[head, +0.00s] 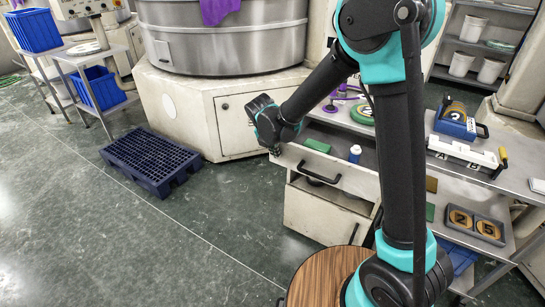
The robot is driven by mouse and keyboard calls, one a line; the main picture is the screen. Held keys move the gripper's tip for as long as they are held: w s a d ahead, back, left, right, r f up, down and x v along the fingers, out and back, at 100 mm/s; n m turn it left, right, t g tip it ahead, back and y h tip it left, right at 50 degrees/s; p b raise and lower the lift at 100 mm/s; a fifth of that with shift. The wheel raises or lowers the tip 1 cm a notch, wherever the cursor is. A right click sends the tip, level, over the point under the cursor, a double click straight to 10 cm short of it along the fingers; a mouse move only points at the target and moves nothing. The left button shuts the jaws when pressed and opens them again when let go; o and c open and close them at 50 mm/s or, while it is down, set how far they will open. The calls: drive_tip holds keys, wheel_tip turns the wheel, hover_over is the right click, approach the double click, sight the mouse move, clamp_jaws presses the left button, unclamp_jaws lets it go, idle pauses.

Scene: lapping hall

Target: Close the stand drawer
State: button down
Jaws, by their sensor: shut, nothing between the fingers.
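The stand drawer (345,178) is pulled open at the middle right, its pale front facing the lower left and its black bar handle (318,174) showing. My gripper (275,150) is shut and empty, pointing down at the left end of the drawer front. I cannot tell whether it touches the front. My arm hides the drawer's right part and some of the stand top.
The stand's lower cabinet (318,216) is under the drawer. A large lapping machine (230,45) on a pale base stands behind left. A blue pallet (150,165) lies on the floor at left. A round wooden top (318,280) is at the front. The floor between is clear.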

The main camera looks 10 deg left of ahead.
drive_tip(key=w+d, duration=0.2)
drive_tip(key=w, duration=0.4)
drive_tip(key=w+d, duration=0.3)
drive_tip(key=w, duration=0.4)
drive_tip(key=w+d, duration=0.2)
drive_tip(key=w, duration=0.5)
drive_tip(key=shift+d, duration=0.15)
drive_tip(key=shift+w, duration=0.15)
drive_tip(key=s, duration=0.1)
drive_tip(key=s+a, duration=0.1)
drive_tip(key=s, duration=0.2)
drive_tip(key=shift+a, duration=0.3)
drive_tip(key=v, duration=0.9)
drive_tip(key=m+y, duration=0.1)
drive_tip(key=m, duration=2.3)
approach(364, 177)
drive_tip(key=x, duration=0.5)
drive_tip(key=shift+w+d+f, duration=0.15)
drive_tip(key=shift+f, duration=0.1)
drive_tip(key=s+d+f+m, duration=0.3)
drive_tip(key=s+f+m, duration=0.1)
drive_tip(key=s+m, duration=0.4)
drive_tip(key=shift+s+d+y, duration=0.2)
drive_tip(key=shift+s+y, duration=0.1)
drive_tip(key=shift+s, duration=0.5)
